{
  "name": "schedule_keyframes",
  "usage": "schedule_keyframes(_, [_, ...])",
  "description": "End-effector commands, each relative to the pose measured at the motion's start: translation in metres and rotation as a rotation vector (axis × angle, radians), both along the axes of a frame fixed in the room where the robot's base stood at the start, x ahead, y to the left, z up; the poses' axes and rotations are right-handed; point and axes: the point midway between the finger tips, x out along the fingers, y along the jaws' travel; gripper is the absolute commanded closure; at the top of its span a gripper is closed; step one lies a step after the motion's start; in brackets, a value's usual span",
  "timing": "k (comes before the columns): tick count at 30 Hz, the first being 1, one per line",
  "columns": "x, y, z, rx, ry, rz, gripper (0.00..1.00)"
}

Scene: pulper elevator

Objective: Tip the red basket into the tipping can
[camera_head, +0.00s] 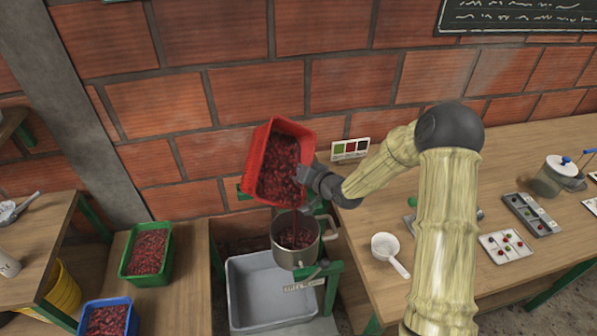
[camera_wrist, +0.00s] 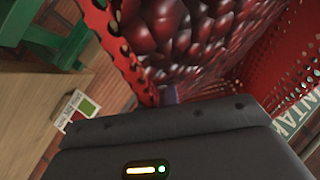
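The red basket (camera_head: 255,160), full of dark red cherries (camera_head: 279,170), is held tilted steeply above the metal tipping can (camera_head: 289,257). A thin dark red stream runs from its lower edge into the can, which has cherries inside. My gripper (camera_head: 303,176) is at the basket's right side, shut on its rim; the fingertips are mostly hidden. In the wrist view the basket's perforated red wall (camera_wrist: 122,55) and the heaped cherries (camera_wrist: 190,35) fill the top, close against my gripper (camera_wrist: 170,95).
A grey tub (camera_head: 240,290) stands below the can. A green crate (camera_head: 125,262) and a blue crate (camera_head: 84,318) of cherries stand at left. On the right table are a white scoop (camera_head: 386,246), sample trays (camera_head: 533,214) and a pot (camera_head: 548,182). A brick wall is close behind.

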Motion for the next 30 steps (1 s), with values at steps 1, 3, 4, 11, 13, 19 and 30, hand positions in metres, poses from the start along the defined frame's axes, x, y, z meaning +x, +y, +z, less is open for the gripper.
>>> schedule_keyframes(1, [0.0013, 0.001, 0.0039, 0.005, -0.008, 0.0, 1.0])
schedule_keyframes(3, [0.0014, 0.0009, 0.0039, 0.005, -0.008, 0.0, 1.0])
schedule_keyframes(4, [0.0014, 0.0009, 0.0039, 0.005, -0.008, 0.0, 1.0])
schedule_keyframes(11, [0.0013, 0.0008, 0.0029, 0.008, -0.01, -0.001, 1.0])
schedule_keyframes(13, [0.0011, 0.0007, 0.0021, 0.012, -0.012, -0.001, 1.0])
schedule_keyframes(19, [0.0006, -0.0002, -0.0003, 0.032, -0.032, -0.002, 1.0])
schedule_keyframes(30, [-0.0019, -0.0019, -0.0033, 0.083, -0.077, 0.001, 1.0])
